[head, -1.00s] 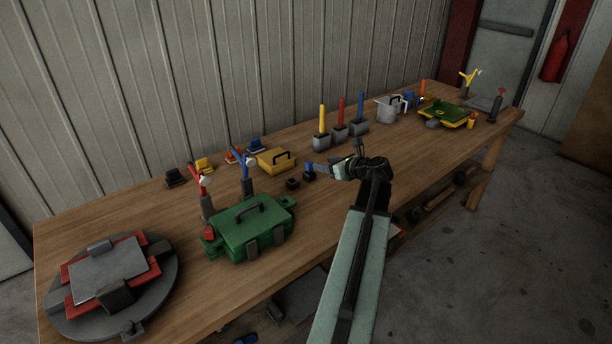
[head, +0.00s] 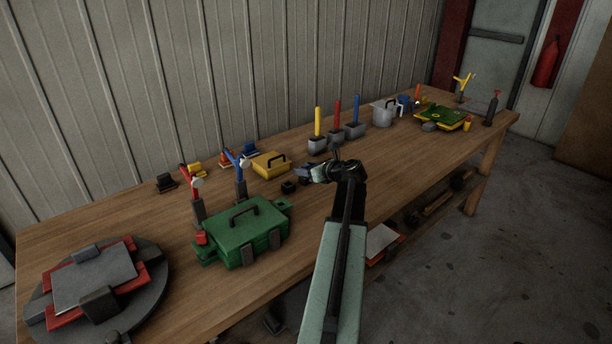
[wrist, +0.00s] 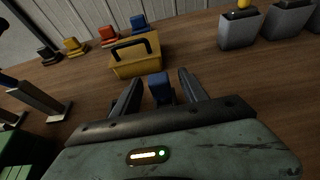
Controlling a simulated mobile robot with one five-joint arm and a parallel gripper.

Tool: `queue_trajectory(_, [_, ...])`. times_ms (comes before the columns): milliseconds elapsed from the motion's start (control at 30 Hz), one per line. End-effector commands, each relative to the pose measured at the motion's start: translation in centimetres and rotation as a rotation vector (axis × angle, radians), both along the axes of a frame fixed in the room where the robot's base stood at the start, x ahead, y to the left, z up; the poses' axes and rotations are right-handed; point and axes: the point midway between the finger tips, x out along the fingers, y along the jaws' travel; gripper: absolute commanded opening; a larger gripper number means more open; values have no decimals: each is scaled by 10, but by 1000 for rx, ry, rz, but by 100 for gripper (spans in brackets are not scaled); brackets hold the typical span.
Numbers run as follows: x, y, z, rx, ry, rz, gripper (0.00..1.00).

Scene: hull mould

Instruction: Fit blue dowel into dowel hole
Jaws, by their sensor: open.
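A short blue piece, which looks like the blue dowel (wrist: 158,87), stands on the bench between the fingers of my gripper (wrist: 160,78) in the wrist view. The fingers are apart, one on each side of it, with visible gaps. In the head view my gripper (head: 311,173) covers most of this piece. A small dark square block (head: 288,187) sits just left of the gripper. It may hold the dowel hole, but no opening is clear at this size.
A yellow case (head: 271,164) with a black handle lies just behind. A green case (head: 243,234) stands front left. Grey holders with yellow, red and blue rods (head: 357,110) stand behind right. The wooden bench (head: 400,160) is clear right of my gripper.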

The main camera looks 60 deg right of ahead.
Motion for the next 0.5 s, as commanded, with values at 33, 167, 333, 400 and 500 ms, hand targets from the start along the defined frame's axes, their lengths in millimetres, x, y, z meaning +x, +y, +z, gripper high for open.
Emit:
queue_trajectory(33, [5,-2,-4,-1,0,1,51])
queue_trajectory(167, [6,-2,-2,0,0,0,51])
queue_trajectory(333, [5,-2,-2,0,0,0,23])
queue_trajectory(400, [5,-2,-2,0,0,-1,4])
queue_trajectory(500, [5,-2,-2,0,0,-1,0])
